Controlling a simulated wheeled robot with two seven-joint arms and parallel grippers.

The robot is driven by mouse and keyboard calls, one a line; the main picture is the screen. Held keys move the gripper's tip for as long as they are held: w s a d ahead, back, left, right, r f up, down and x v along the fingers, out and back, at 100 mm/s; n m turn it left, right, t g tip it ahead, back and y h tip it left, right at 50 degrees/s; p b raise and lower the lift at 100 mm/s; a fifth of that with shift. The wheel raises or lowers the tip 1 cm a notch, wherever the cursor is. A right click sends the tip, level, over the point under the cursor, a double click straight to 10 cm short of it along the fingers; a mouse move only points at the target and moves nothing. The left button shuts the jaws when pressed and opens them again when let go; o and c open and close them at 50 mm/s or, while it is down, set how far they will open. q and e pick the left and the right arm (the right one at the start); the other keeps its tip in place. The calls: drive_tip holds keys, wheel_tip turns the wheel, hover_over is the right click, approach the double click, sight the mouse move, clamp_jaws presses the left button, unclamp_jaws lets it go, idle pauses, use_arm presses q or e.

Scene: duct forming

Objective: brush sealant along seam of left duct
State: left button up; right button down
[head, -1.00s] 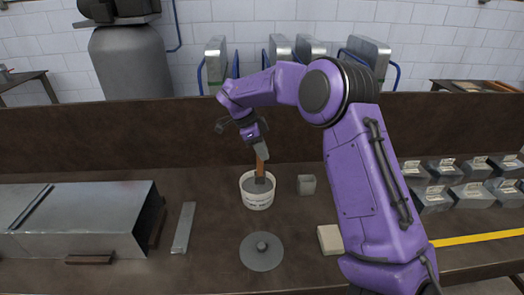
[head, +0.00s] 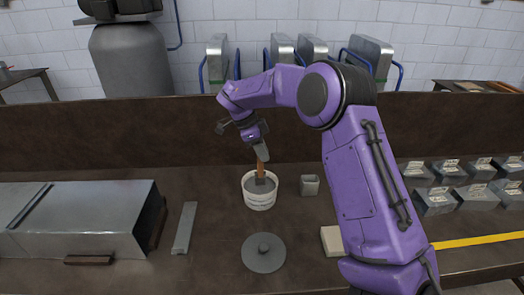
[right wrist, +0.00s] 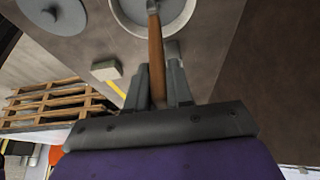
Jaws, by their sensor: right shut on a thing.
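My right gripper (head: 262,154) is shut on the wooden handle of a brush (head: 260,170), just above a white tub (head: 259,201) of grey sealant. The brush's lower end is down in the tub. In the right wrist view the brush handle (right wrist: 156,55) runs from between the fingers (right wrist: 158,88) into the tub (right wrist: 120,22). The left duct (head: 85,215) is a grey metal box lying on the bench at the left, with a dark seam line (head: 30,205) along its top. My left gripper is not in view.
A round grey lid (head: 263,253) lies in front of the tub. A flat metal strip (head: 185,228) lies between duct and tub. Several metal blocks (head: 434,201) fill the right side. A dark backboard (head: 120,135) rises behind.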

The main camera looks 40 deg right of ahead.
drive_tip(key=shift+w+f, duration=0.1)
drive_tip(key=shift+f, duration=0.35)
idle(1.8)
wheel_tip(320, 180, up, 7)
drive_tip(key=p, duration=0.8)
idle(0.7)
